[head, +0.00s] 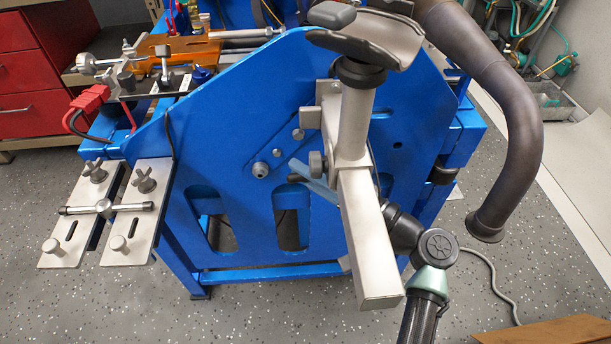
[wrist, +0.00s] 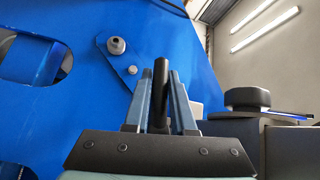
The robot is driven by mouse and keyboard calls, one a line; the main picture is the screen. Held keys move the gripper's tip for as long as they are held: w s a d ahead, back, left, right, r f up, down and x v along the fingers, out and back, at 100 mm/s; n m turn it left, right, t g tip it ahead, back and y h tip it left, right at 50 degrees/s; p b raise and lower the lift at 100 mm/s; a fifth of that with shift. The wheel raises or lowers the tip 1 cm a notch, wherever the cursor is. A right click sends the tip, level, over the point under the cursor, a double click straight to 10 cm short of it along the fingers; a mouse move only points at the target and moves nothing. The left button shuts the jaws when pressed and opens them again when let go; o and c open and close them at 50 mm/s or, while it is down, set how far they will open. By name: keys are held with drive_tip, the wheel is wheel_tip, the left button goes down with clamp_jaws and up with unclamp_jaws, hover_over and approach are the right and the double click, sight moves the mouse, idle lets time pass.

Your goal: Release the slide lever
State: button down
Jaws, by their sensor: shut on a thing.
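The slide lever's black round handle (wrist: 160,82) stands between my gripper's two blue-grey fingers in the wrist view. My gripper (wrist: 161,76) is shut on it, with a finger on each side. A blue arm with a pivot bolt (wrist: 116,46) and a smaller bolt (wrist: 132,71) runs on the blue plate toward the handle. In the head view my gripper (head: 296,170) reaches in front of the blue side plate (head: 225,140), partly hidden behind a metal post. I cannot make out the handle there.
The metal post and its square beam (head: 370,245), topped by a curved cradle (head: 378,38), stand close to my arm. A dark exhaust pipe (head: 515,120) curves down at the right. Slotted metal plates (head: 135,210) stick out at the left. Floor is free in front.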

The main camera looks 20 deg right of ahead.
drive_tip(key=c, duration=0.8)
unclamp_jaws()
drive_tip(key=shift+o, duration=0.2)
drive_tip(key=v, duration=1.3)
drive_tip(key=shift+p, duration=0.4)
